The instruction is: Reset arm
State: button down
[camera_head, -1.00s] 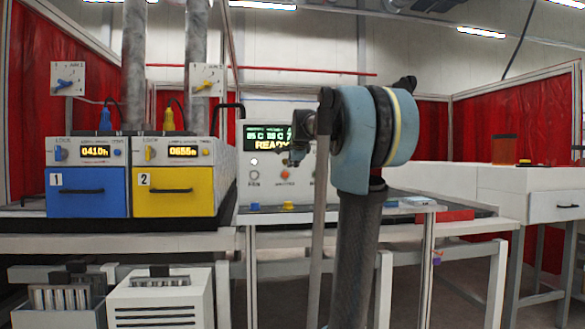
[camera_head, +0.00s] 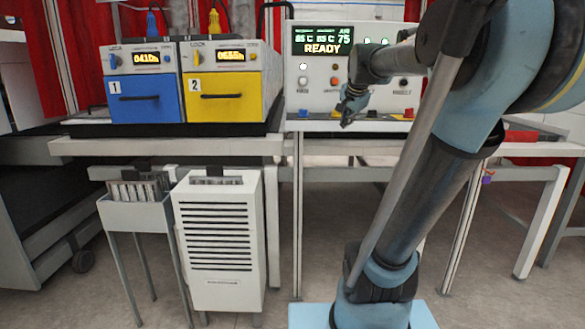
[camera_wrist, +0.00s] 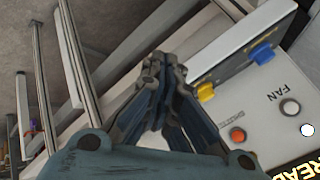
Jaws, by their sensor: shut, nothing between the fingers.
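My gripper (camera_head: 348,106) hangs at the end of my blue and grey arm, in front of the white control panel (camera_head: 308,98) whose screen reads READY. In the wrist view my gripper (camera_wrist: 158,62) is shut, with its dark fingertips together and nothing between them. The wrist view also shows the panel's face (camera_wrist: 262,108) to the right, with a FAN label, a grey button, an orange button, and yellow and blue knobs. The fingers appear apart from the panel, though the exact gap cannot be told.
A blue unit 1 (camera_head: 146,97) and a yellow unit 2 (camera_head: 222,96) stand on the bench at left. Below are a grey bin (camera_head: 136,214) with slotted contents and a white vented cabinet (camera_head: 216,292). Open floor lies at lower right.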

jog(key=s+f+n+g, duration=0.6)
jog(key=s+f+n, duration=0.5)
jog(key=s+f, duration=1.8)
jog(key=shift+s+a+f, duration=0.2)
jog(key=shift+s+a, duration=0.1)
jog(key=shift+s, duration=0.05)
jog(key=shift+w+f, duration=0.2)
jog(key=shift+w, duration=0.3)
